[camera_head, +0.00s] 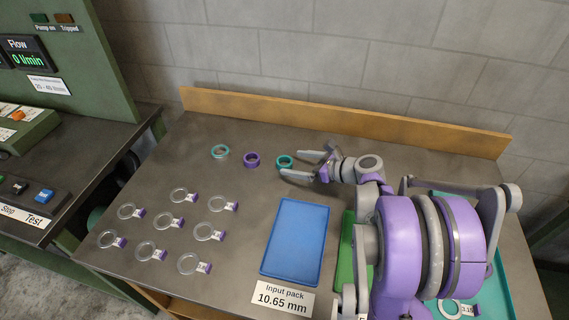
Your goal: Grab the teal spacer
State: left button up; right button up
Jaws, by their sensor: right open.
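A teal spacer ring (285,161) lies flat on the grey bench, right of a purple ring (252,159). Another ring, teal with a greyish inside (220,152), lies further left in the same row. My right gripper (291,163) comes in from the right, low over the bench. It is open, with one finger behind the right-hand teal ring and one in front, the ring near the fingertips. I cannot tell whether the fingers touch it. My left gripper is not in view.
Several clear rings with purple tags (176,195) lie on the left of the bench. A blue tray (296,240) stands in front, by an "Input pack 10.65 mm" label (282,298). A wooden backboard (340,122) edges the rear. My right arm covers much of the right side.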

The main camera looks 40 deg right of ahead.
aim_at(280, 161)
jog(key=x, duration=0.3)
jog(key=shift+w+f, duration=0.1)
jog(key=shift+f, duration=0.05)
jog(key=shift+c, duration=0.4)
grip_shut()
